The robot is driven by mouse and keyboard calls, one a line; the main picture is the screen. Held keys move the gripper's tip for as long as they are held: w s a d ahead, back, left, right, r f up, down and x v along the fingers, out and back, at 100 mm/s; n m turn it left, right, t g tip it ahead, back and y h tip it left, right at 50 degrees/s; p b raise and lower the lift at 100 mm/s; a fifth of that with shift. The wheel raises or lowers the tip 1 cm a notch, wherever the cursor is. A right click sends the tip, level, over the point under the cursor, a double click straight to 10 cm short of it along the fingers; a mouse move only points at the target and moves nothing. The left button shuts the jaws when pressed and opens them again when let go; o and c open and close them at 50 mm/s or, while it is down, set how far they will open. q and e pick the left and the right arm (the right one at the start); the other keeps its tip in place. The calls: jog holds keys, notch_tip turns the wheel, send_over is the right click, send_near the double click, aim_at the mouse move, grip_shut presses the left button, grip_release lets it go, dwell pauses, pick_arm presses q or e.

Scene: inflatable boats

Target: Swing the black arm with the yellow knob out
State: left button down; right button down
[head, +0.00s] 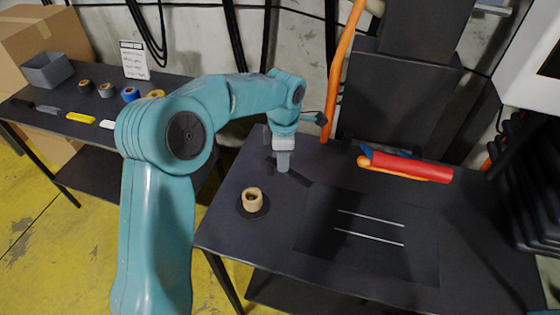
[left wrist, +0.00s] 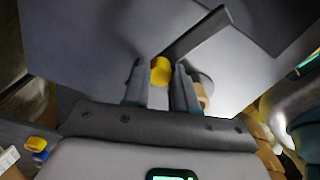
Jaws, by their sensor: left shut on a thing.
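My left gripper (head: 283,168) points down over the left back part of the dark table. In the left wrist view the yellow knob (left wrist: 160,70) sits between the two fingers of the left gripper (left wrist: 160,85), which is shut on it. The black arm (left wrist: 196,33) runs from the knob up and to the right in that view. In the head view the black arm (head: 299,179) shows as a dark bar beside the fingertips, hard to tell from the table; the knob is hidden there. My right gripper is not in view.
A tan tape roll (head: 252,200) stands on the dark table (head: 235,228) in front of the gripper. A red roll (head: 412,167) lies at the back right, with an orange hose (head: 340,70) behind. A side bench (head: 60,95) at left holds several small items.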

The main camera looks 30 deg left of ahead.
pick_arm(q)
jog(key=shift+w+r+n, duration=0.1)
jog(key=shift+w+n, duration=0.4)
jog(key=shift+n, duration=0.6)
jog(key=c, duration=0.9)
grip_release()
jog(key=shift+r, duration=0.1)
notch_tip(320, 180, up, 16)
jog(key=p, duration=0.1)
jog(key=shift+p, duration=0.35)
